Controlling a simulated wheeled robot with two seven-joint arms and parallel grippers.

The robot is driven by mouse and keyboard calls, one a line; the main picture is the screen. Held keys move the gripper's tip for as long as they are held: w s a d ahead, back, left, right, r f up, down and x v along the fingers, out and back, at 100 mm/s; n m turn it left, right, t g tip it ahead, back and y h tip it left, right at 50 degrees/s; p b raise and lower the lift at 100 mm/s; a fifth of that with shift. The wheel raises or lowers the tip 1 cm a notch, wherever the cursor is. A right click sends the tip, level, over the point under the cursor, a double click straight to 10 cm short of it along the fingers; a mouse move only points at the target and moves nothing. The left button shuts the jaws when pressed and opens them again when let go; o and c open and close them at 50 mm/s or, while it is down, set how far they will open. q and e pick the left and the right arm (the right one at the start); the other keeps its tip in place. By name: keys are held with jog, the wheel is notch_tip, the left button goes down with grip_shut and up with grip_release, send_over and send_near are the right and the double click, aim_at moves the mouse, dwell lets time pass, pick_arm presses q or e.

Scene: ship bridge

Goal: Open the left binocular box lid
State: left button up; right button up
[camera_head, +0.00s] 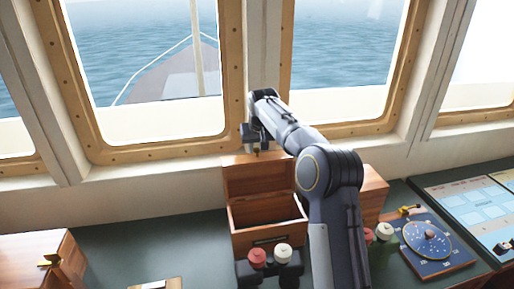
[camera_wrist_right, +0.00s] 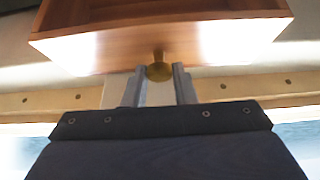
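The left binocular box (camera_head: 240,240) is a wooden box on the green counter below the window, and its inside looks dark and empty. Its lid (camera_head: 255,181) stands raised at the back, roughly upright. My right gripper (camera_head: 254,146) is at the lid's top edge. In the right wrist view, the two fingers of my right gripper (camera_wrist_right: 162,82) sit on either side of a brass knob (camera_wrist_right: 159,70) on the lid (camera_wrist_right: 125,50), and appear to touch it. My left gripper is not in view.
Binoculars with red and white caps (camera_head: 257,258) stand before the open box. Another wooden box (camera_head: 373,192) is partly hidden behind my right arm. A blue dial instrument (camera_head: 429,242) is at right.

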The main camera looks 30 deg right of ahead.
jog(key=o, duration=0.4)
jog(key=shift+c, duration=0.2)
jog(key=b+v, duration=0.1)
jog(key=v, duration=0.7)
jog(key=shift+f, duration=0.15)
